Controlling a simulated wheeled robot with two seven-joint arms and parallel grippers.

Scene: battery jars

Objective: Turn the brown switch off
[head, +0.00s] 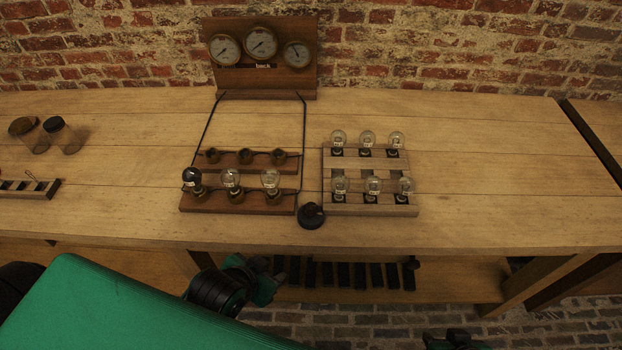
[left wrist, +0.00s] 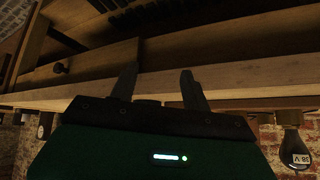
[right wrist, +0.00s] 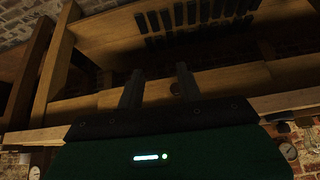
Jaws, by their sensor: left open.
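I cannot pick out a switch that is clearly brown. A round black knob (head: 311,215) sits near the table's front edge in the head view, between the brown bulb board (head: 240,204) and the pale bulb board (head: 365,210). Part of a small board (head: 40,190) with dark slots shows at the left edge. My left gripper (left wrist: 158,68) is open and empty in the left wrist view, beneath the table's front edge. My right gripper (right wrist: 160,69) is open and empty in the right wrist view, also low by the table. Its fingers are not clear in the head view.
The wooden table (head: 480,190) has free room on its right side. A panel with several gauges (head: 262,55) stands at the back. Two dark-topped jars (head: 68,138) are at the left. A lower shelf (head: 450,282) holds a row of dark slabs.

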